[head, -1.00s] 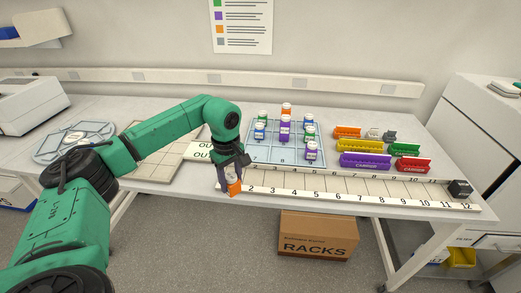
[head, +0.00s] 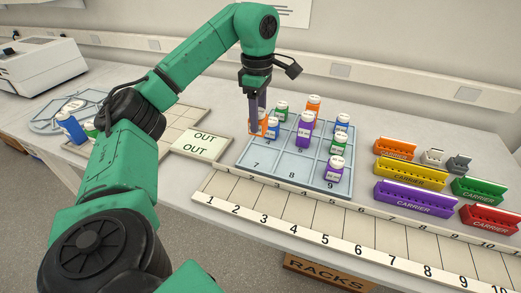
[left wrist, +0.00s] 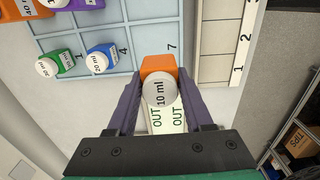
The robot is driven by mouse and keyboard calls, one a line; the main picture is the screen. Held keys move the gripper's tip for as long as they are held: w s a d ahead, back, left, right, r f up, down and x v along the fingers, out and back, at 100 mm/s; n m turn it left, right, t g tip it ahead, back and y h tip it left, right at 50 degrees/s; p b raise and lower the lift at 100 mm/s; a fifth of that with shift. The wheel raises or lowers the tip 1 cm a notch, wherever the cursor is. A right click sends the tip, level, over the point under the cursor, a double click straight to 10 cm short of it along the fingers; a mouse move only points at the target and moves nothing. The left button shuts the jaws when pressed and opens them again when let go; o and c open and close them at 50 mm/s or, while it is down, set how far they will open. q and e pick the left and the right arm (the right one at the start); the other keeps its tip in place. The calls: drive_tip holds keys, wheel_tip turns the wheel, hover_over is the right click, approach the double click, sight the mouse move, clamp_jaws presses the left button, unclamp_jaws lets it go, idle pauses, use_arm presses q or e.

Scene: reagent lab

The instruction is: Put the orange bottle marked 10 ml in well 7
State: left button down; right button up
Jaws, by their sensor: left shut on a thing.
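My left gripper (head: 257,124) is shut on the orange bottle (head: 255,116), which has a white cap. The cap reads 10 ml in the left wrist view (left wrist: 160,90), between the two fingers. The bottle is held upright, seemingly above the left side of the pale blue well tray (head: 240,163). Well 7 (head: 263,157) is the tray's front-left cell and looks empty. In the left wrist view the number 7 (left wrist: 170,47) shows just beyond the bottle. The bottle's height above the tray is hard to tell. My right gripper is not in view.
A blue bottle (head: 273,128) stands close behind well 7. Several other bottles stand in the tray, including a purple one (head: 335,168) in well 9. The OUT plate (head: 203,144) lies left, a numbered strip (head: 290,222) in front, coloured carriers (head: 412,198) right.

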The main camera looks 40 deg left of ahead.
use_arm(q)
drive_tip(key=f, duration=0.3)
drive_tip(key=w+f+p, duration=0.1)
drive_tip(key=f, duration=0.2)
drive_tip(key=shift+w+f, duration=0.15)
drive_tip(key=shift+f, duration=0.05)
drive_tip(key=f, duration=0.2)
drive_tip(key=shift+s+f, duration=0.3)
drive_tip(key=shift+f, duration=0.4)
drive_tip(key=shift+w+f, duration=0.1)
drive_tip(key=shift+w, duration=0.05)
drive_tip(key=shift+f, duration=0.1)
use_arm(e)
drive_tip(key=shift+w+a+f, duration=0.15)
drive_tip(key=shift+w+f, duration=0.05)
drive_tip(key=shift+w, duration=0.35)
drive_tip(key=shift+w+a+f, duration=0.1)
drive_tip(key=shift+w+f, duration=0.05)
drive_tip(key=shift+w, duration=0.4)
use_arm(q)
drive_tip(key=shift+c, duration=1.5)
unclamp_jaws()
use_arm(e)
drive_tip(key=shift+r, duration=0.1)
